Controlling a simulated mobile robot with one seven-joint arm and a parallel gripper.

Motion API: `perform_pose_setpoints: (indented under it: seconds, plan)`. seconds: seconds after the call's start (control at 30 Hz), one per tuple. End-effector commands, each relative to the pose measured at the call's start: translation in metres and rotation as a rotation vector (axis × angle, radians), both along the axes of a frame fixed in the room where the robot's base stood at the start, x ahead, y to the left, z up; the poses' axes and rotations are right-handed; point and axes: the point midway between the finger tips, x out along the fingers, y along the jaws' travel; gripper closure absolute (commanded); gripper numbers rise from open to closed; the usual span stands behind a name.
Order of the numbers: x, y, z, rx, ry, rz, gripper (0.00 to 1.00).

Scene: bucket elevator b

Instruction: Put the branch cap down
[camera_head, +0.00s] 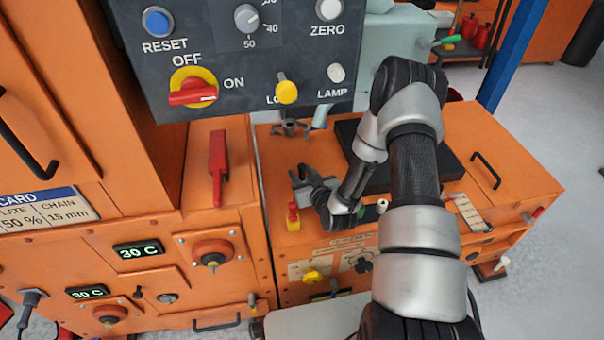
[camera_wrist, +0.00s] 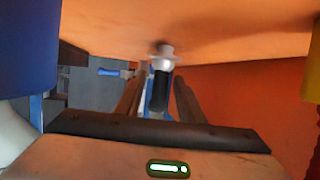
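My gripper (camera_head: 299,178) is over the orange bench top in the head view, left of my forearm. Its two fingers look spread, with nothing I can make out held between them. In the wrist view the fingers (camera_wrist: 158,98) stand apart. A black cylinder with a silver collar (camera_wrist: 163,62) shows between or beyond them, by an orange surface; I cannot tell whether it touches them. I cannot identify the branch cap with certainty. A grey winged piece (camera_head: 290,128) sits behind my gripper on the bench, below the control box, apart from the fingers.
The control box (camera_head: 245,60) overhangs the bench at the back. A red lever (camera_head: 218,168) stands to the left and a yellow-red switch (camera_head: 293,217) in front of my gripper. A black plate (camera_head: 440,160) lies partly behind my arm. Bare orange top (camera_head: 505,150) shows at right.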

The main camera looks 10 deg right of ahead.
Motion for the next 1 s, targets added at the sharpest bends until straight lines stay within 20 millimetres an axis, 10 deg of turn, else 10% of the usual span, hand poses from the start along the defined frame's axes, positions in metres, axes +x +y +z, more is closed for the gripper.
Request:
perform_pose_setpoints:
  seconds: [1.0]
  plan:
    - [-0.111, -0.02, 0.044, 0.0, 0.0, 0.0, 0.65]
